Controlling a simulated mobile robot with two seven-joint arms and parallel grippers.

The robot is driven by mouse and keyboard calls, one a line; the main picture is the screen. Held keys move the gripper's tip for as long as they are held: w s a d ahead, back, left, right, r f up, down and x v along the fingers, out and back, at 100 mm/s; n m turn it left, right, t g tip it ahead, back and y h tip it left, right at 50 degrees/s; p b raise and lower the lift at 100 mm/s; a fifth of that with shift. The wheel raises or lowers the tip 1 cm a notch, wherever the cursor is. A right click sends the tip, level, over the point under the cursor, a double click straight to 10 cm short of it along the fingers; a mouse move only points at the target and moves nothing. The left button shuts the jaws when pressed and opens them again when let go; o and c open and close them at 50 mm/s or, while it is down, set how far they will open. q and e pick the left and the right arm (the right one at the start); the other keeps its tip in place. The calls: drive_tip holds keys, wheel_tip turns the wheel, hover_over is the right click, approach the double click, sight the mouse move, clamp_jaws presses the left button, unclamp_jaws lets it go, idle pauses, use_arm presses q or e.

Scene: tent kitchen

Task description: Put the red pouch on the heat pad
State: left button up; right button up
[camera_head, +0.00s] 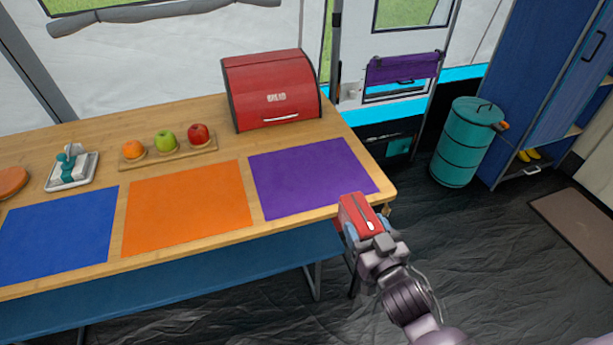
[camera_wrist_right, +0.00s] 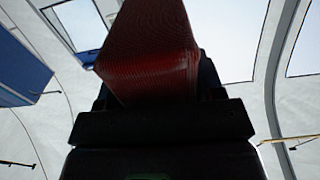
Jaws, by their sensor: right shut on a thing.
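The red pouch (camera_head: 357,211) is held in my right gripper (camera_head: 363,232), in front of the table's right corner in the head view. The gripper is shut on it. In the right wrist view the pouch (camera_wrist_right: 148,50) fills the top middle, dark and ribbed, above the gripper body. Three flat mats lie on the table: a blue mat (camera_head: 58,235), an orange mat (camera_head: 188,208) and a purple mat (camera_head: 312,178). I cannot tell which is the heat pad. The purple mat is nearest the gripper, just beyond it to the left. My left gripper does not show.
A red bread box (camera_head: 271,90) stands behind the purple mat. A wooden board (camera_head: 186,152) with an orange and two apples lies behind the orange mat. A small white tray (camera_head: 72,172) sits left of it. A teal barrel (camera_head: 467,142) stands right of the table. The mats are bare.

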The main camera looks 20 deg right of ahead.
drive_tip(key=shift+f, duration=0.55)
drive_tip(key=w+b, duration=0.1)
drive_tip(key=w, duration=0.5)
drive_tip(key=w+b, duration=0.1)
drive_tip(key=w, duration=0.6)
drive_tip(key=shift+w+a, duration=0.2)
drive_tip(key=shift+w, duration=0.9)
drive_tip(key=shift+w+b, duration=0.4)
drive_tip(key=shift+w, duration=0.75)
drive_tip(key=shift+w+f+b, duration=0.2)
drive_tip(key=shift+f+b, duration=0.15)
drive_tip(key=shift+f, duration=0.5)
drive_tip(key=shift+r, duration=0.15)
drive_tip(key=o, duration=1)
drive_tip(key=shift+c, duration=0.2)
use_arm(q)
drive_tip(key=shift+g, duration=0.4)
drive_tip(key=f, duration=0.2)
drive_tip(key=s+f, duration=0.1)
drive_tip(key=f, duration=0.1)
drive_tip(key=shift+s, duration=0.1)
